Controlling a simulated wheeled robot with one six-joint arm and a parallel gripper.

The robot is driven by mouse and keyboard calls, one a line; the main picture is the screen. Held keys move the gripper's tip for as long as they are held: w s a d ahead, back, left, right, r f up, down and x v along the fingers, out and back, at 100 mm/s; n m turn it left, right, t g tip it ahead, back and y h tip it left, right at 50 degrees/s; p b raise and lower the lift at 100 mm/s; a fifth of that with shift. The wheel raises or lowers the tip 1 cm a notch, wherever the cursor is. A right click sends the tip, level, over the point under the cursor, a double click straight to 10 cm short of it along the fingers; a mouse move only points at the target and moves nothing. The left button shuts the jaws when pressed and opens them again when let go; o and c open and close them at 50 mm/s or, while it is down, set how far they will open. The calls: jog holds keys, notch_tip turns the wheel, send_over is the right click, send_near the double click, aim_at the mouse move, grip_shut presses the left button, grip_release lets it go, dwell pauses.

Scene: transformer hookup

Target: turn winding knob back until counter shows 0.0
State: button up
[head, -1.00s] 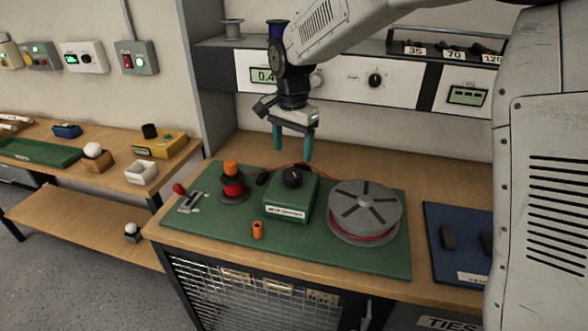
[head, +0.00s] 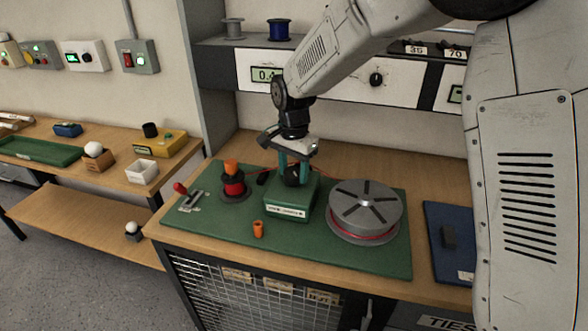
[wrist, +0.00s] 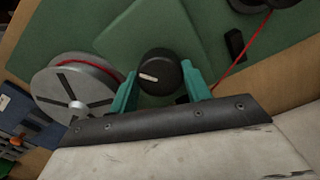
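The winding knob (wrist: 160,72) is a black round knob with a pale pointer mark, on top of a green box (head: 290,205). In the wrist view it lies between the two teal fingers of my gripper (wrist: 160,88), which stand apart on either side of it. A gap seems to show beside the knob, and I cannot tell whether either finger touches it. In the head view my gripper (head: 294,170) points down over the box and partly hides the knob. The counter display (head: 265,74) on the back panel reads 0.4-something, its right part hidden by my arm.
A large grey reel (head: 365,208) with red wire stands right of the box, and a small red-wire spool (head: 234,186) stands left. A red-handled lever (head: 181,188) and an orange piece (head: 258,229) are on the green mat (head: 345,262). A blue mat (head: 445,265) lies at right.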

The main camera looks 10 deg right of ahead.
jog(key=shift+n, duration=0.3)
jog(key=n, duration=0.3)
jog(key=shift+n, duration=0.4)
jog(key=n, duration=0.4)
jog(key=shift+n, duration=0.3)
jog(key=n, duration=0.4)
jog(key=shift+a, duration=0.1)
jog(key=n, duration=0.4)
jog(key=shift+n, duration=0.4)
jog(key=o, duration=1)
